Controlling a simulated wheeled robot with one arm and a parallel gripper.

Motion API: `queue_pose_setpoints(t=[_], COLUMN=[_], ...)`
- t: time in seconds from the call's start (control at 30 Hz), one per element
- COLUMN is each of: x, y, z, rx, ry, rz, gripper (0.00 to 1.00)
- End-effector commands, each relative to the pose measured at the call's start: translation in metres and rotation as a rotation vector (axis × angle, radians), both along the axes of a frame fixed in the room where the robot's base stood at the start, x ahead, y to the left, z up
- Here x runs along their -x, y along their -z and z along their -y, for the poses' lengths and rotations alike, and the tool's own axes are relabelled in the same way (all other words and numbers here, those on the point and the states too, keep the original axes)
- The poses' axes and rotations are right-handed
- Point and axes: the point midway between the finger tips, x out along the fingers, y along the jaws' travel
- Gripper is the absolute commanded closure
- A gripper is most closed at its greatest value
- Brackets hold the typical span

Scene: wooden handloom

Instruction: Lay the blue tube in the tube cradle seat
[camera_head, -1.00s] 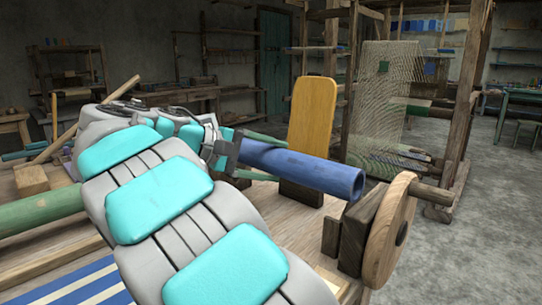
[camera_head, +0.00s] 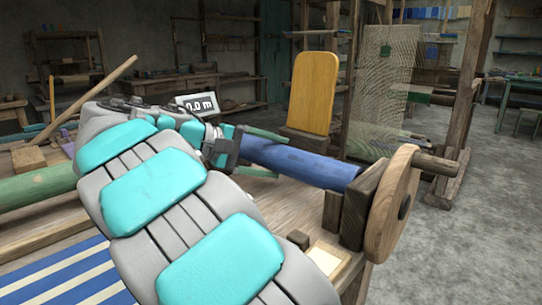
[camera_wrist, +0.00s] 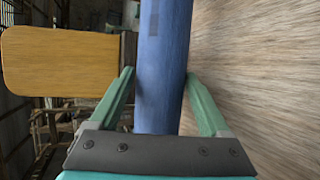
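The blue tube (camera_head: 300,162) lies roughly level across the wooden bench, with its right end down against the dark wooden end block (camera_head: 355,210) beside a round wooden wheel (camera_head: 390,208). This block looks like part of the tube cradle; the seat itself is hidden, so I cannot tell whether the tube rests fully in it. My gripper (camera_head: 258,153) is around the tube. In the wrist view its green fingers (camera_wrist: 159,75) press close on both sides of the blue tube (camera_wrist: 165,40). The tube's far left end is hidden behind my arm.
A yellow board (camera_head: 314,92) stands upright behind the tube. A green roller (camera_head: 35,188) and blue-striped cloth (camera_head: 65,280) are at left. A small block (camera_head: 298,240) and pale tile (camera_head: 327,257) lie in front. The wooden loom frame (camera_head: 470,90) stands behind at right.

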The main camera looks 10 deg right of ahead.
Motion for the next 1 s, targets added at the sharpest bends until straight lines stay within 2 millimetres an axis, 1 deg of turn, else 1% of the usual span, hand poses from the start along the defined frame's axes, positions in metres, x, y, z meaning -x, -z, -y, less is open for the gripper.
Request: queue_pose_setpoints(t=[0.03, 0.17, 0.47, 0.63, 0.87, 0.9, 1.0], x=[0.000, 0.000, 0.000, 0.002, 0.009, 0.010, 0.011], y=[-0.001, 0.000, -0.001, -0.007, -0.020, -0.026, -0.029], z=[0.000, 0.000, -0.002, -0.018, -0.051, -0.053, -0.059], rx=[0.001, 0.001, 0.000, 0.000, 0.000, 0.002, 0.003], ry=[0.000, 0.000, -0.001, -0.003, -0.004, -0.003, -0.003], rz=[0.001, 0.000, 0.000, 0.003, 0.001, -0.001, 0.000], gripper=[0.14, 0.00, 0.00, 0.00, 0.00, 0.00, 0.00])
